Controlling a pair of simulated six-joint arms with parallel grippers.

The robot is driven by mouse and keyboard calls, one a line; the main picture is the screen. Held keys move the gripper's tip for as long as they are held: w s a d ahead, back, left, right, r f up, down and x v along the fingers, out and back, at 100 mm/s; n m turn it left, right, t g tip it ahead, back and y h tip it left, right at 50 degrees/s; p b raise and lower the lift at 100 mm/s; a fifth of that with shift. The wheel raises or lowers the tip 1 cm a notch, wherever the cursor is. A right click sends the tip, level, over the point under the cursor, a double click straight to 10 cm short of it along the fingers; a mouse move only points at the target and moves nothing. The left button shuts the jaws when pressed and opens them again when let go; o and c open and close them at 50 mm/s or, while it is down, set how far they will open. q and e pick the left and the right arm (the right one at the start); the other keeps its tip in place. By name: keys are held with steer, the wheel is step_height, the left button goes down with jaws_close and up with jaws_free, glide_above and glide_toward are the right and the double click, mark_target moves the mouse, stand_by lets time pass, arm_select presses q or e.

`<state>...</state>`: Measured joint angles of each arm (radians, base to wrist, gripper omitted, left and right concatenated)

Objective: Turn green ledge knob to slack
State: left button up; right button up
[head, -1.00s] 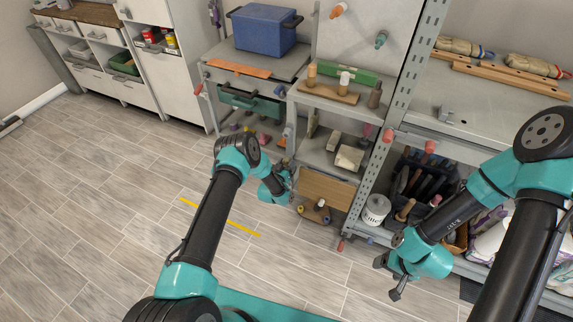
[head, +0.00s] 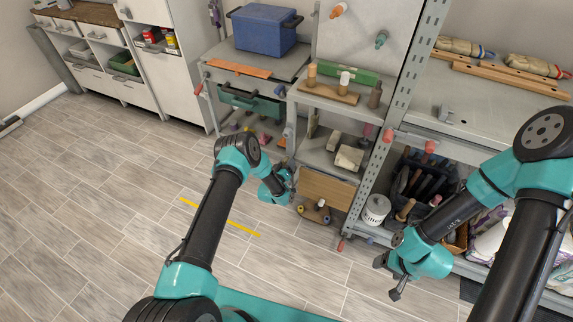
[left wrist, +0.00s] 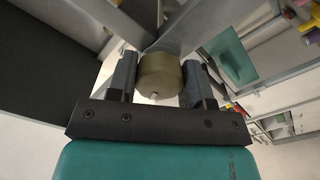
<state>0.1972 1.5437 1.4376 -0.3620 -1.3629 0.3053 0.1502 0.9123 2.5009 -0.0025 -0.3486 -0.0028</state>
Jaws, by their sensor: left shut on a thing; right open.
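The knob (left wrist: 158,78) shows in the left wrist view as a dull olive-green cylinder in front of grey metal rails. A small pale mark is at its near edge. My left gripper (left wrist: 160,70) has a finger on each side of the knob and is shut on it. In the head view my left gripper (head: 291,182) is low at the rack's front, and I cannot make out the knob there. My right gripper (head: 393,283) is open and empty, low in front of the rack's right part.
The grey rack holds a blue bin (head: 264,30), a green drawer (head: 252,104) and wooden blocks. A wooden panel (head: 326,190) is close right of my left gripper. A white bucket (head: 376,209) stands on the lower right shelf. The floor at left is clear, with a yellow strip (head: 220,217).

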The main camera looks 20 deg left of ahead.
arm_select(q)
steer(key=n, duration=0.7)
steer(key=shift+w+r, duration=0.1)
steer(key=shift+r, duration=0.05)
stand_by(0.3)
steer(key=o, duration=0.9)
steer(key=shift+d, duration=0.1)
steer(key=shift+o, duration=0.2)
steer(key=s+a, duration=0.3)
steer(key=s, duration=1.4)
steer(key=shift+s, duration=0.15)
